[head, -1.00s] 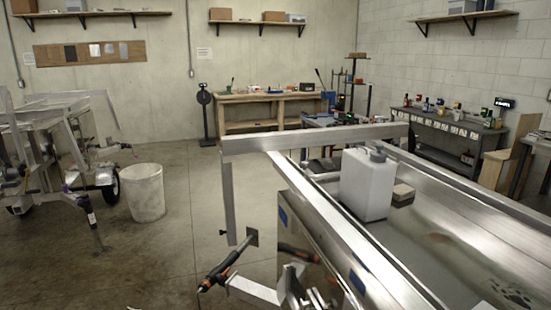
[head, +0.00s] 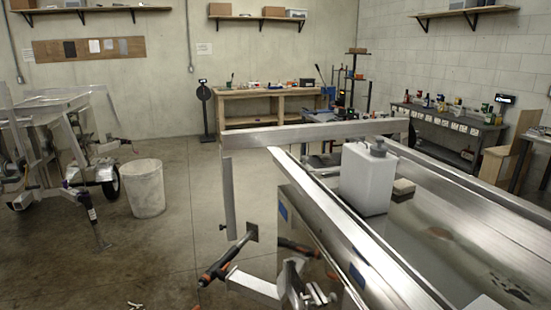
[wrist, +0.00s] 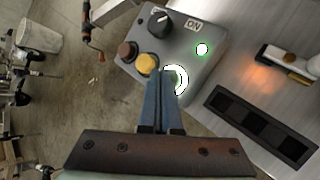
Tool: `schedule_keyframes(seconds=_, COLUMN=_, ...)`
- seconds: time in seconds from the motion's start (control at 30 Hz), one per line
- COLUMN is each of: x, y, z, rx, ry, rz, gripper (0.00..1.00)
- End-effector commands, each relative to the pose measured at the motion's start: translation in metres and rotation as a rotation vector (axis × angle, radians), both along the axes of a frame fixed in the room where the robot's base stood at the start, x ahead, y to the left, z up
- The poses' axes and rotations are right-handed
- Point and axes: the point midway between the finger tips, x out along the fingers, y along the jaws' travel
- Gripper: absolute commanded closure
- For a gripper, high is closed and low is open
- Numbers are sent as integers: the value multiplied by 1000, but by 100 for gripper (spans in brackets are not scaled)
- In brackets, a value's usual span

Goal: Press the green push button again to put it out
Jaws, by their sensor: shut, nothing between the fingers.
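A grey control box (wrist: 207,69) is in the wrist view. The green push button (wrist: 182,77) is on its near edge, glowing white with a green rim and partly hidden by my fingers. My gripper (wrist: 162,74) is shut and empty. Its blue fingers end over the button's left part; I cannot tell whether they touch it. The box also has a yellow button (wrist: 147,64), a brown button (wrist: 127,51) and a black knob (wrist: 160,25). My gripper is not in the head view.
A metal surface with a dark slotted strip (wrist: 262,124) and a white-and-brown item (wrist: 290,62) lies right of the box. A bucket (head: 142,188) stands on open floor.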

Motion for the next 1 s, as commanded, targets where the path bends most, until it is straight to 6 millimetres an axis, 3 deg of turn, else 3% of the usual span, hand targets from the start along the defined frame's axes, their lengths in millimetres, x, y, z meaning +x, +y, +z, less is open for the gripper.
schedule_keyframes(seconds=0.37, x=0, y=0, z=-3, rx=0, ry=0, rz=0, gripper=100)
schedule_keyframes(seconds=0.7, x=0, y=0, z=12, rx=0, ry=0, rz=0, gripper=100)
schedule_keyframes(seconds=1.0, x=0, y=0, z=11, rx=0, ry=0, rz=0, gripper=100)
